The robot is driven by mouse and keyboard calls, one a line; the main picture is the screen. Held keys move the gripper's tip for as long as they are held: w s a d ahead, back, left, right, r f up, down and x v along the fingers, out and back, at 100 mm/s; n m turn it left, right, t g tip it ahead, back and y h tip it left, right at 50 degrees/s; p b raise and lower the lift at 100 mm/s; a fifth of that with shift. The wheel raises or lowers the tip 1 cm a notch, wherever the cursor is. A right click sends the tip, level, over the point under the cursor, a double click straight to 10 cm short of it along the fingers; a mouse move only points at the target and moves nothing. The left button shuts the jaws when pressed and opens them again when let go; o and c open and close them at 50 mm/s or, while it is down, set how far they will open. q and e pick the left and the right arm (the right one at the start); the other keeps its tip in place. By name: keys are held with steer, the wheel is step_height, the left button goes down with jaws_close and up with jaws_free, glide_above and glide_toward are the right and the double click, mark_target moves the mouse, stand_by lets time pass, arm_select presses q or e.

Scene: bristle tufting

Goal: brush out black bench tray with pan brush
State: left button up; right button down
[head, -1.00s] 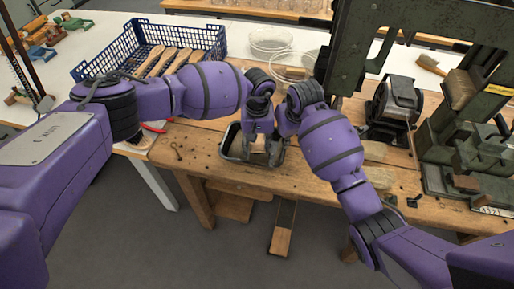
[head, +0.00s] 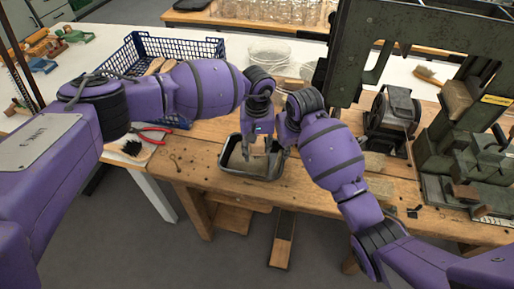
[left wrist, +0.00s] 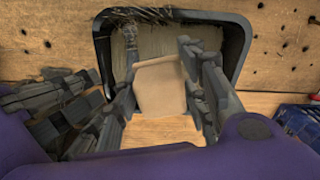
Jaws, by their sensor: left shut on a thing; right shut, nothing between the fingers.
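The black bench tray (head: 224,168) stands on the wooden bench, with greyish debris on its floor. Its dark rim (left wrist: 240,50) also shows in the left wrist view, with loose strands at its upper left. My left gripper (head: 251,149) points down into the tray. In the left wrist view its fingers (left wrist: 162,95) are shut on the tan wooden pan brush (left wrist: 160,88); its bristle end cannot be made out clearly. My right gripper (head: 274,146) is close beside it at the tray's right side, shut and empty. It also shows at the left of the left wrist view (left wrist: 62,105).
A blue basket (head: 130,57) with wooden-handled brushes stands on the white table behind. Red-handled pliers (head: 151,130) and a black tuft lie left of the tray. A green press (head: 462,140) and a dark machine (head: 392,112) stand at the right. Bench wood in front is fairly clear.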

arm_select(q)
steer(key=shift+s+d+f, duration=0.2)
steer(key=shift+s+f, duration=0.1)
steer(key=shift+s, duration=0.1)
arm_select(e)
steer(key=shift+w+a+r, duration=0.1)
steer(key=shift+a+r, duration=0.1)
steer(key=shift+r, duration=0.65)
steer(key=shift+w+a+r, duration=0.1)
steer(key=shift+a+r, duration=0.15)
steer(key=shift+r, duration=0.65)
steer(key=shift+w+a+r, duration=0.1)
steer(key=shift+a+r, duration=0.1)
steer(key=shift+r, duration=0.75)
arm_select(q)
steer(key=shift+w+a+r, duration=0.1)
steer(key=shift+w+a, duration=0.1)
steer(key=shift+a, duration=0.05)
arm_select(e)
steer(key=d+v, duration=0.1)
steer(key=v, duration=1)
steer(key=shift+s+r, duration=0.25)
steer(key=shift+s, duration=0.05)
